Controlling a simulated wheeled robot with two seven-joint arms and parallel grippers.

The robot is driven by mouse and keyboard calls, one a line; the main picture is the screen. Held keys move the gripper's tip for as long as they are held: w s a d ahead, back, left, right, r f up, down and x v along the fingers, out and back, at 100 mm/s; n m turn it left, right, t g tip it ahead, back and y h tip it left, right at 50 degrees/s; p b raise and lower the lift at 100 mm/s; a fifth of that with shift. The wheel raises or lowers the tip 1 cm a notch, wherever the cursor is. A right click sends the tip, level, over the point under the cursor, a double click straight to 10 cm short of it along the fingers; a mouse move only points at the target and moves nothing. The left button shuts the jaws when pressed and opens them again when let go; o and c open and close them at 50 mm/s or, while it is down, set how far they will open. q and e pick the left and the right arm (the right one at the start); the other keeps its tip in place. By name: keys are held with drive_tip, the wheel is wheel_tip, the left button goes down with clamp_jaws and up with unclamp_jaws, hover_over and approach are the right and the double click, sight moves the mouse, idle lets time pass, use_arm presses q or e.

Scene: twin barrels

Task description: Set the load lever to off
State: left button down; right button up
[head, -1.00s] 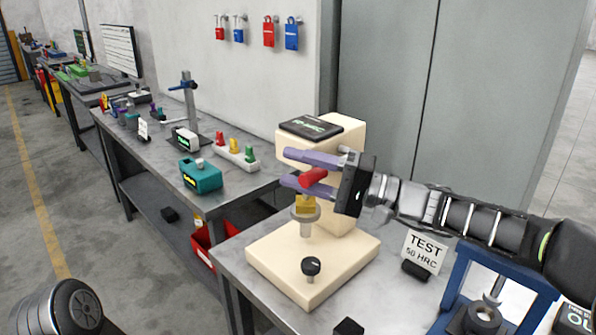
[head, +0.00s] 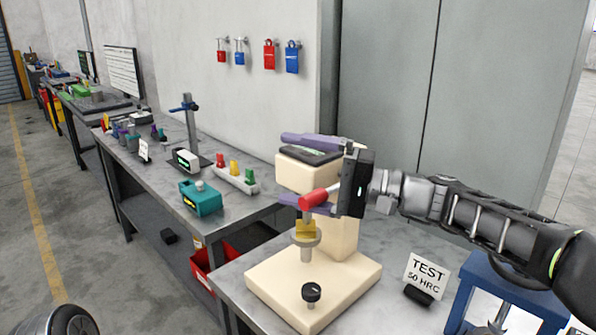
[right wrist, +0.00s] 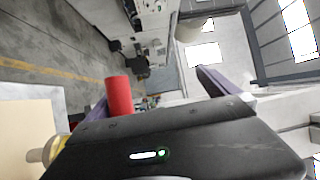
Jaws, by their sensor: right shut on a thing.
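The hardness tester (head: 345,247) stands cream-coloured on the near bench, with a dark panel on its head. Its load lever (head: 313,200) has a red cylindrical grip at the head's front. My right gripper (head: 308,172) reaches in from the right and is shut on the load lever, though its purple fingers show wide apart. The upper finger is above the head's top; the lower one is beside the red grip. In the right wrist view the red grip (right wrist: 119,96) is close to the left finger, partly hiding it. The lever's pivot is hidden. My left gripper is not in view.
A TEST 50 HRC card (head: 426,272) and a blue frame (head: 490,290) stand to the right of the tester. A brass piece (head: 305,230) sits on the anvil below the lever. A teal box (head: 201,199) is on the farther bench. Grey cabinets stand behind.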

drive_tip(key=shift+s+d+r+b, duration=0.15)
drive_tip(key=shift+s+r+b, duration=0.25)
drive_tip(key=shift+r, duration=0.1)
drive_tip(key=shift+s+d, duration=0.15)
drive_tip(key=shift+d, duration=0.1)
drive_tip(key=shift+f+b+v, duration=0.2)
drive_tip(key=shift+b+v, duration=0.4)
drive_tip(key=shift+v, duration=0.7)
drive_tip(key=shift+f+b+v, duration=0.2)
drive_tip(key=shift+b+v, duration=0.35)
drive_tip(key=shift+v, duration=0.8)
drive_tip(key=shift+c, duration=1.4)
drive_tip(key=shift+b+v, duration=0.3)
drive_tip(key=shift+v, duration=0.75)
drive_tip(key=shift+c, duration=0.6)
drive_tip(key=shift+s+d, duration=0.3)
drive_tip(key=shift+d, duration=0.1)
drive_tip(key=shift+c, duration=0.4)
drive_tip(key=shift+w+a+f, duration=0.15)
drive_tip(key=shift+a+f, duration=0.1)
drive_tip(key=shift+f, duration=0.1)
